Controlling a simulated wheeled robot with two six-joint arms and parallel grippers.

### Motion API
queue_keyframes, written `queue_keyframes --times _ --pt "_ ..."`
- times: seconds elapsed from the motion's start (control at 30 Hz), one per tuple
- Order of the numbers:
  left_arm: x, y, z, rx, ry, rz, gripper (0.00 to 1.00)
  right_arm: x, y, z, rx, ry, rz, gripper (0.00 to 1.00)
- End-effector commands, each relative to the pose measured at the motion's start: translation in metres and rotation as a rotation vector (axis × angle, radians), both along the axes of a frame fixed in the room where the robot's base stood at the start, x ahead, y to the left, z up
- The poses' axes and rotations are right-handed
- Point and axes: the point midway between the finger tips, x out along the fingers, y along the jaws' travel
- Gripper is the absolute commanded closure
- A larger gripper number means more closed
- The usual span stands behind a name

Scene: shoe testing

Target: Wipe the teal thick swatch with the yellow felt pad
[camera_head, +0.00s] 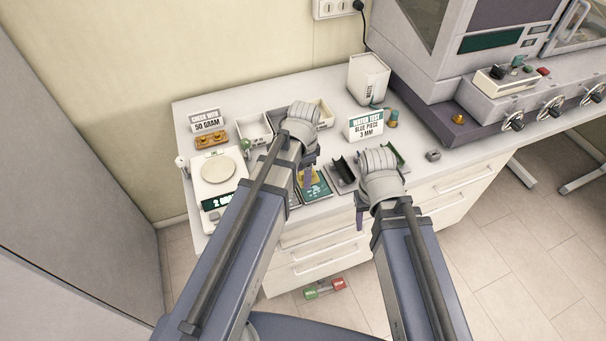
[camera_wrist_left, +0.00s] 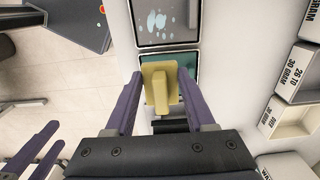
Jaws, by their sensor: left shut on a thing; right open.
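The yellow felt pad (camera_wrist_left: 160,72) is between the purple fingers of my left gripper (camera_wrist_left: 160,82). The gripper is shut on it. In the head view the pad (camera_head: 314,178) shows only partly beside my left wrist. A teal swatch (camera_wrist_left: 188,61) lies under the pad, which covers much of it. It also shows in the head view (camera_head: 318,191). I cannot tell whether the pad touches it. My right gripper (camera_head: 361,222) is open and empty near the counter's front edge; its fingers also show at the lower left of the left wrist view (camera_wrist_left: 35,152).
Another panel with pale blotches (camera_wrist_left: 165,20) adjoins the teal swatch. A dark trough (camera_head: 343,172) stands to the right of the swatches. A scale (camera_head: 207,193), white bins (camera_head: 253,128) and a water test sign (camera_head: 366,126) stand around. The front right counter is mostly clear.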

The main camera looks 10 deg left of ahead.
Motion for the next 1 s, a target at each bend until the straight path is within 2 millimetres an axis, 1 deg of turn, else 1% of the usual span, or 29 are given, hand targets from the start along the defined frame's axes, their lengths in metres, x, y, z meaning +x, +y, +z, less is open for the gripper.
queue_keyframes --times 0.13,0.23,0.5,0.57,1.0 --pt "0.000 0.000 0.000 0.000 0.000 0.000 1.00 0.000 0.000 0.000 0.000 0.000 0.000 0.50" --pt "0.000 0.000 0.004 -0.001 -0.001 0.000 1.00 0.000 0.000 0.004 0.000 0.000 0.000 0.50" --pt "0.000 0.000 0.028 -0.001 -0.001 0.000 1.00 0.000 0.000 0.028 0.000 0.000 0.000 0.50" --pt "0.000 0.000 0.031 -0.001 -0.001 0.000 1.00 0.000 0.000 0.031 0.000 0.000 0.000 0.50" --pt "0.000 0.000 0.029 -0.001 -0.001 0.000 1.00 0.000 0.000 0.029 0.000 0.000 0.000 0.50"
